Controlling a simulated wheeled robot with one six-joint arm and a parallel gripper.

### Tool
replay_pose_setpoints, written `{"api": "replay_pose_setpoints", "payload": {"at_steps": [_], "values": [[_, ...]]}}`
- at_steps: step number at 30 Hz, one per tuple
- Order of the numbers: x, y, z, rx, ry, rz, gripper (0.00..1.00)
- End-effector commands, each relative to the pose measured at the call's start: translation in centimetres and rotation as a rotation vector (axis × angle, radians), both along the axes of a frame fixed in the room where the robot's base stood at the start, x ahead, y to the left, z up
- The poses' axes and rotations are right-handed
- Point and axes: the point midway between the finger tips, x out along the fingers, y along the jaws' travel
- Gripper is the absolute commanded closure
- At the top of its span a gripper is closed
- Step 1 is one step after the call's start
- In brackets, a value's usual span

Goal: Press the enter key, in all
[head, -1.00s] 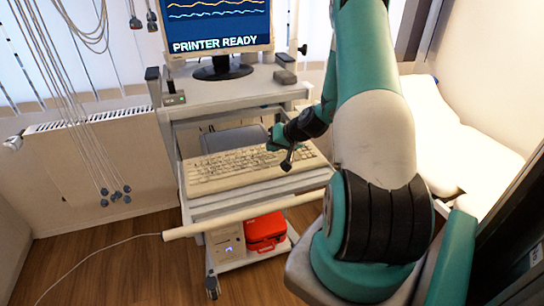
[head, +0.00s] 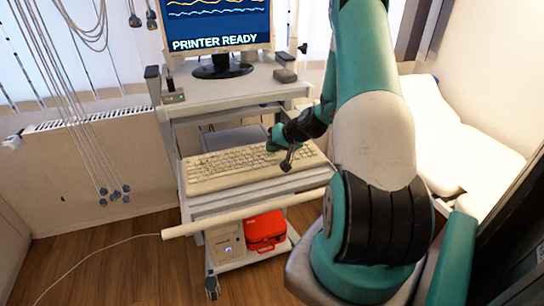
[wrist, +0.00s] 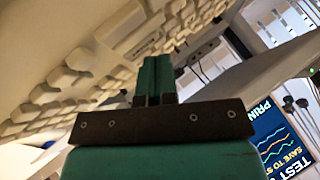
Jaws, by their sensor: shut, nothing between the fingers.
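The beige keyboard (head: 235,167) lies on the pull-out shelf of the cart. My gripper (head: 283,143) is over the right part of the keyboard in the head view. In the wrist view my gripper (wrist: 156,66) is shut with its green fingers together and nothing between them. The fingertips are close to the keys of the keyboard (wrist: 75,65), which fills the upper left. I cannot tell whether they touch a key. The key labels are not readable, and my gripper hides some keys, so I cannot make out the enter key.
A monitor (head: 216,25) on the cart's top shelf reads "PRINTER READY". A pale rail (head: 245,214) runs along the cart's front. A red case (head: 266,230) sits on the lower shelf. Hanging cables (head: 85,100) are at left, and a white couch (head: 450,140) is at right.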

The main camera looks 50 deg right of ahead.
Motion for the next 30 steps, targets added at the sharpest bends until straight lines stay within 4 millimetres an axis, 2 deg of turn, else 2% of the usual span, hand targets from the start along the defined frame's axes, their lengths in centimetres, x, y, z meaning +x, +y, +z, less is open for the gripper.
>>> {"api": "replay_pose_setpoints", "payload": {"at_steps": [30], "values": [[0.00,0.00,-0.65,0.000,0.000,0.000,1.00]]}}
